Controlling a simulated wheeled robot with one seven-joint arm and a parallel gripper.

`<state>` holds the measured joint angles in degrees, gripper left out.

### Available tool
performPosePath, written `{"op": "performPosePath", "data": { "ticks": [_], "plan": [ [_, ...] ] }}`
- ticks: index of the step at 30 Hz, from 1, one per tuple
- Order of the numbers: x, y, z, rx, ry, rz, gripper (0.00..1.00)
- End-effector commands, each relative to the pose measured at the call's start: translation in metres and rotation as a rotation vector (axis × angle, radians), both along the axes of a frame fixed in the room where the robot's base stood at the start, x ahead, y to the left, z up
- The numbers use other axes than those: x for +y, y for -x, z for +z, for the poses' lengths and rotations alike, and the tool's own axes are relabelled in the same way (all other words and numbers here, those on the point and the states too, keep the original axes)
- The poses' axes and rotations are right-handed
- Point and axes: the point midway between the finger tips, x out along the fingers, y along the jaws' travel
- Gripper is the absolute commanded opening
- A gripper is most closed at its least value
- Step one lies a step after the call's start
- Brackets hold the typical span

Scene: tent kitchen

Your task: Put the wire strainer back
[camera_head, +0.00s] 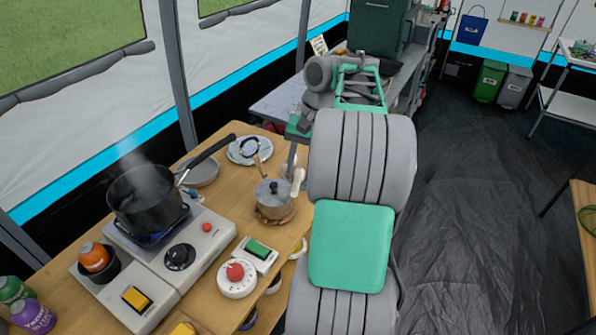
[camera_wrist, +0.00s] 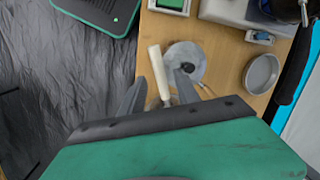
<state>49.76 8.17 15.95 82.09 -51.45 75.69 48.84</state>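I cannot tell for certain which thing is the wire strainer. A dark ring-shaped utensil (camera_head: 249,147) with what looks like a wooden handle lies on a pale plate (camera_head: 233,156) on the wooden table. A green mesh-like round thing (camera_head: 588,220) is cut off at the right edge of the head view. A grey metal pot (camera_head: 270,201) with a cream handle (camera_head: 297,181) stands near the table's edge. In the wrist view, my gripper (camera_wrist: 164,88) is open above the cream handle (camera_wrist: 156,70), with gaps on both sides. The head view hides my gripper behind my arm.
A grey bowl (camera_head: 203,174) stands beside the plate. Dark floor (camera_head: 460,210) at right is clear.

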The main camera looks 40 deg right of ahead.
Motion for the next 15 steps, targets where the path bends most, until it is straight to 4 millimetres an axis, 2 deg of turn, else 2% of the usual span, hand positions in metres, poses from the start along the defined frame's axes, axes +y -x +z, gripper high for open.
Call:
{"op": "performPosePath", "data": {
  "ticks": [1,6,9,15],
  "plan": [
    [-0.004,0.001,0.026,0.0,0.001,0.0,0.38],
    [-0.013,0.004,0.066,0.0,0.0,-0.001,0.38],
    [-0.016,0.005,0.077,0.0,0.0,-0.002,0.38],
    [-0.014,0.004,0.082,-0.002,0.001,0.006,0.38]
  ]
}}
